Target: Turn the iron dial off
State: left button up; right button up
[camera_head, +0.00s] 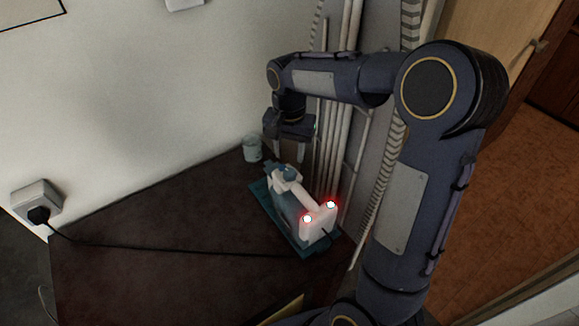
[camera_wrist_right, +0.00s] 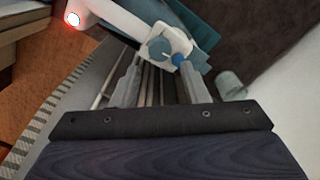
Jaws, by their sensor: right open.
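The iron (camera_head: 302,208) is white and teal and rests on a teal base (camera_head: 262,201) on the dark tabletop. Two red lights glow at its near end. Its teal dial (camera_head: 285,171) is at the far end, below my right gripper (camera_head: 288,158). In the right wrist view the blue dial (camera_wrist_right: 178,59) shows beside the iron's white handle (camera_wrist_right: 125,22), near the tips of my right gripper (camera_wrist_right: 158,66). The right gripper is open with nothing between its fingers. My left gripper is not in view.
A small pale cup (camera_head: 252,148) stands by the wall just left of the gripper. Pipes (camera_head: 345,90) run up the wall behind and right of the iron. A black cord (camera_head: 160,249) crosses the table from a wall socket (camera_head: 36,202).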

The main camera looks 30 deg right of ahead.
aim_at(290, 171)
notch_tip(290, 171, down, 6)
jog(key=shift+f, duration=0.25)
jog(key=c, duration=0.7)
